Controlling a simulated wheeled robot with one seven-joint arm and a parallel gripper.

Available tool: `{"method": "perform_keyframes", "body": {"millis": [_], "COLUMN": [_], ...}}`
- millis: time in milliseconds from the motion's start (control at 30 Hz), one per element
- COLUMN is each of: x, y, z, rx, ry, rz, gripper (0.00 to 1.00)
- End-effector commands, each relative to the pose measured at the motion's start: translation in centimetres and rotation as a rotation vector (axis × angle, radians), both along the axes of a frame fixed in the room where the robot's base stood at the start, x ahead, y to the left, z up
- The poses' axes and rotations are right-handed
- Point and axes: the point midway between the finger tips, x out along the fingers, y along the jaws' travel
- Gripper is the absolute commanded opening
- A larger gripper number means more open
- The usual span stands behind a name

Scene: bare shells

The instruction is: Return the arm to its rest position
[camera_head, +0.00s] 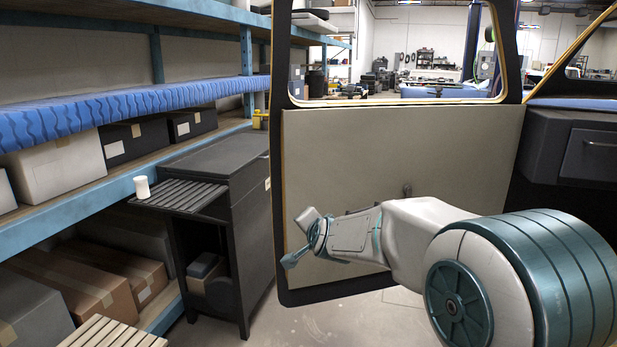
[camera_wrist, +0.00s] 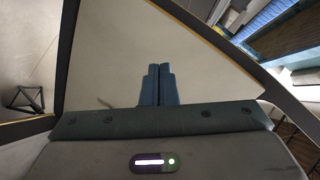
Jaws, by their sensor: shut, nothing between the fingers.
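My gripper (camera_wrist: 158,84) shows in the wrist view with its two blue fingers pressed together and nothing between them. In the head view my gripper (camera_head: 287,264) is at the left end of my arm, which reaches in from the right. It is in front of the lower left part of a large grey panel (camera_head: 340,150) with a dark frame. I cannot tell whether the arm touches the panel.
A dark cabinet (camera_head: 245,180) stands left of the panel. A white cup-like object (camera_head: 142,188) stands on its slatted shelf (camera_head: 185,199). Blue-edged shelving (camera_head: 60,215) with several boxes lines the left. Some bare floor (camera_head: 300,325) shows below the panel.

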Motion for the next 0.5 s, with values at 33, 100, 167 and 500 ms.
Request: {"method": "perform_keyframes", "body": {"millis": [33, 100, 167, 500], "x": [-2.4, -5.6, -8.6, -26.8], "y": [-1.1, -2.6, -3.8, -11.5], "z": [1.7, 2.1, 2.4, 2.5], "rx": [-0.071, -0.17, -0.251, -0.606], "ry": [0.041, 0.113, 0.176, 0.559], "rz": [0.036, 0.093, 0.141, 0.412], "gripper": [0.0, 0.0, 0.0, 0.0]}}
